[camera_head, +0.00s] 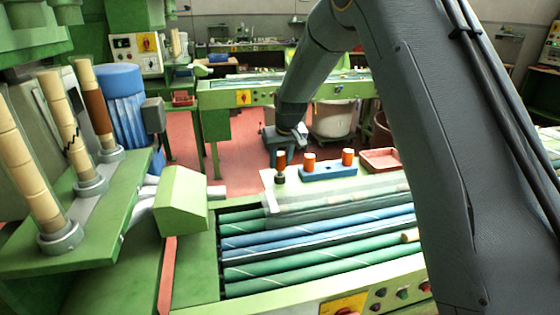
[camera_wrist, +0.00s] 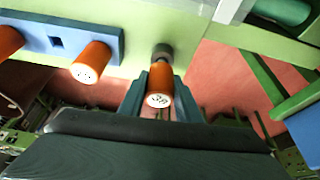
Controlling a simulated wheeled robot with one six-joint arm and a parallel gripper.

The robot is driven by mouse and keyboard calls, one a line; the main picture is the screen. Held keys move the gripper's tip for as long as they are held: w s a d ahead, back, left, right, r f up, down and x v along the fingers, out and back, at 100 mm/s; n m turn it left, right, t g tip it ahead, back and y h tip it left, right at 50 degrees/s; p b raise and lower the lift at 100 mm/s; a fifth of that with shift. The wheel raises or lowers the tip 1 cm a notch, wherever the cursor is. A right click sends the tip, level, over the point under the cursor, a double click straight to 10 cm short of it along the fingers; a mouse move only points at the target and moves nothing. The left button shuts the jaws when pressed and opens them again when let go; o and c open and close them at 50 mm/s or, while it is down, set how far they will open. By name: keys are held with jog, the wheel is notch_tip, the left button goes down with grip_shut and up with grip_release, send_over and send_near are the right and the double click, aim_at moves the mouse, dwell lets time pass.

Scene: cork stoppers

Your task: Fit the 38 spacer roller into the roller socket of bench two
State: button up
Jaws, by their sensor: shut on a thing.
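My gripper (camera_head: 281,153) is shut on an orange roller (camera_head: 280,163), with one finger on each side. In the wrist view the fingers hold this orange roller (camera_wrist: 160,82), its pale marked end facing the camera. The mark is too small to read surely. A dark round socket (camera_head: 280,178) stands on the bench top directly below the roller. The socket also shows at the roller's far end in the wrist view (camera_wrist: 163,51). The roller lines up with it and appears to meet it; I cannot tell whether it is inside.
A blue rack (camera_head: 328,174) beside the socket holds two orange rollers (camera_head: 309,160) (camera_head: 347,156) and has an empty square hole (camera_wrist: 56,42). A red tray (camera_head: 381,164) lies to the right. Green and blue bench rollers (camera_head: 330,238) run in front. Cork columns (camera_head: 62,118) stand at left.

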jog(key=shift+f+b, duration=0.45)
jog(key=shift+f, duration=0.55)
dwell(0.8)
jog(key=o, duration=1.2)
jog(key=shift+c, duration=0.2)
jog(key=shift+b+v, duration=0.9)
jog(key=shift+v, duration=3.05)
jog(key=shift+s, duration=0.1)
jog(key=s+d+f+m+g, duration=0.1)
jog(key=s+d, duration=0.4)
jog(key=s, duration=0.7)
jog(key=s+d+f+m+g, duration=0.1)
jog(key=s+d+f, duration=0.3)
jog(key=s, duration=0.8)
jog(key=s+d+f+m+g+h, duration=0.1)
jog(key=s+d+f, duration=0.2)
jog(key=s, duration=0.9)
jog(key=shift+s+d+g, duration=0.1)
jog(key=shift+d+g, duration=0.05)
jog(key=shift+d, duration=0.5)
jog(key=shift+s+d+g, duration=0.15)
jog(key=shift+d, duration=0.55)
